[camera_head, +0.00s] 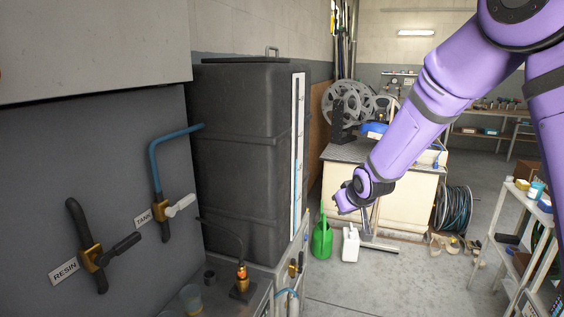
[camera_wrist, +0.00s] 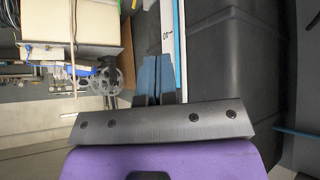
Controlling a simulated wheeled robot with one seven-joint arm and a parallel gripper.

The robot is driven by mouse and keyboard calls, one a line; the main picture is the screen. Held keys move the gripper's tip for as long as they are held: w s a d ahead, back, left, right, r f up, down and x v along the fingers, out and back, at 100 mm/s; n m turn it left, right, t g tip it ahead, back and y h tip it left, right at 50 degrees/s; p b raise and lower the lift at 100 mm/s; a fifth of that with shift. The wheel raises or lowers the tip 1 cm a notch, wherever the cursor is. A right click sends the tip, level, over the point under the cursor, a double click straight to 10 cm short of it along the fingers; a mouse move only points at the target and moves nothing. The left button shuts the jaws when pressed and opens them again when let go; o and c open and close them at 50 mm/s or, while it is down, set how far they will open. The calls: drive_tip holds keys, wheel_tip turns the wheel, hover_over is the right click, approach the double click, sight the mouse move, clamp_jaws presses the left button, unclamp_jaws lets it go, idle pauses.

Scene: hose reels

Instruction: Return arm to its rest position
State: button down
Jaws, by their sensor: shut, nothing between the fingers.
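My purple arm comes in from the upper right of the head view and reaches down to the left. My gripper (camera_wrist: 157,78) shows in the wrist view with its two fingers together and nothing between them. In the head view the arm's end is in the middle, in front of the cream cabinet (camera_head: 408,196); the fingertips are hard to make out there. The gripper appears apart from everything around it. The dark tank (camera_head: 245,150) with its white level scale (camera_head: 297,150) stands to the left of the arm in the head view.
Valves labelled RESIN (camera_head: 92,257) and TANK (camera_head: 170,206) are on the grey panel at left. A green watering can (camera_head: 321,240) and a white jug (camera_head: 350,244) stand on the floor. Grey reels (camera_head: 345,103) sit on the cabinet. A shelf (camera_head: 497,235) stands at right.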

drive_tip(key=s+d+r+m+g+h, duration=0.1)
drive_tip(key=s+d+r, duration=0.3)
drive_tip(key=s+r, duration=0.45)
drive_tip(key=s+d+r+m, duration=0.1)
drive_tip(key=s+d+r, duration=0.4)
drive_tip(key=s+r, duration=0.35)
drive_tip(key=s+d+r+m+g, duration=0.1)
drive_tip(key=s+d, duration=0.1)
drive_tip(key=s, duration=0.9)
drive_tip(key=s+d+r+m, duration=0.1)
drive_tip(key=s, duration=1)
drive_tip(key=shift+d+r+g+h, duration=0.35)
drive_tip(key=shift+g+h, duration=0.05)
